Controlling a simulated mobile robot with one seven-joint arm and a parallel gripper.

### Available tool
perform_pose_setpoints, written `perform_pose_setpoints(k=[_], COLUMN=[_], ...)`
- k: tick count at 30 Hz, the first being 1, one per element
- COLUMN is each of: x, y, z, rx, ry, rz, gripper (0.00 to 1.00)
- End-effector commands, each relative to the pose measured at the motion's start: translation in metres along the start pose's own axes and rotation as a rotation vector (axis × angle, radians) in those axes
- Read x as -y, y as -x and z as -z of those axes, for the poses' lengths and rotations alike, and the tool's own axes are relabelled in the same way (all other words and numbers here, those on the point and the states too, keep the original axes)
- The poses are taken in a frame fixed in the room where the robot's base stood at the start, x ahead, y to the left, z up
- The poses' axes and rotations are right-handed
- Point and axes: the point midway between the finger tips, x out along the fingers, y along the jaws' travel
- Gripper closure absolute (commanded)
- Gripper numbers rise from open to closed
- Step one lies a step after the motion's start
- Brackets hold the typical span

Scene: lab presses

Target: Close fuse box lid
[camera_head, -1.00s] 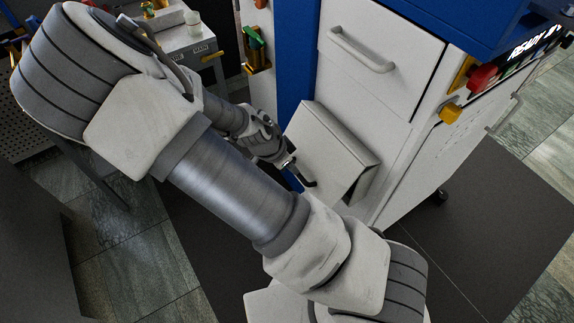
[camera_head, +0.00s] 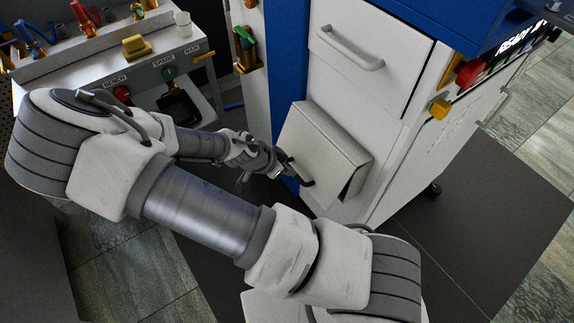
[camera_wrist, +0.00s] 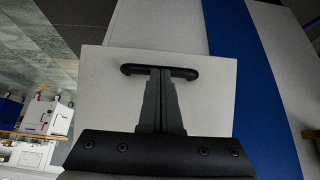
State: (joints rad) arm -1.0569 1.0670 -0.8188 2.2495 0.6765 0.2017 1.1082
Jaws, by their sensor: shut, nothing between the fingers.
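The fuse box lid (camera_head: 322,148) is a light grey panel low on the white cabinet front, tilted out, with a narrow dark gap (camera_head: 355,182) at its right side. Its black bar handle (camera_head: 304,178) is near the lower left edge. In the wrist view the lid (camera_wrist: 210,95) fills the middle, with the handle (camera_wrist: 186,73) across it. My gripper (camera_wrist: 160,72) is shut and empty, its fingertips at the middle of the handle. I cannot tell whether they touch it. In the head view my gripper (camera_head: 285,163) is beside the lid's left edge.
A drawer with a grey handle (camera_head: 350,48) is above the lid. A blue post (camera_head: 287,80) stands left of it. Red (camera_head: 470,74) and yellow knobs are on the cabinet's right side. A workbench (camera_head: 150,65) with tools is at the left. Dark floor mat lies in front.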

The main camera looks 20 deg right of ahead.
Motion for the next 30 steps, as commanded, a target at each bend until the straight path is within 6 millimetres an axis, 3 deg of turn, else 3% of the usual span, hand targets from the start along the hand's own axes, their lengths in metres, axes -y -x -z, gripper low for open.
perform_pose_setpoints(k=[15, 30], x=[0.001, 0.001], y=[-0.055, -0.076], z=[-0.006, -0.002], rx=[-0.282, -0.298], ry=[0.002, -0.004], rz=[0.000, -0.001], gripper=[1.00, 1.00])
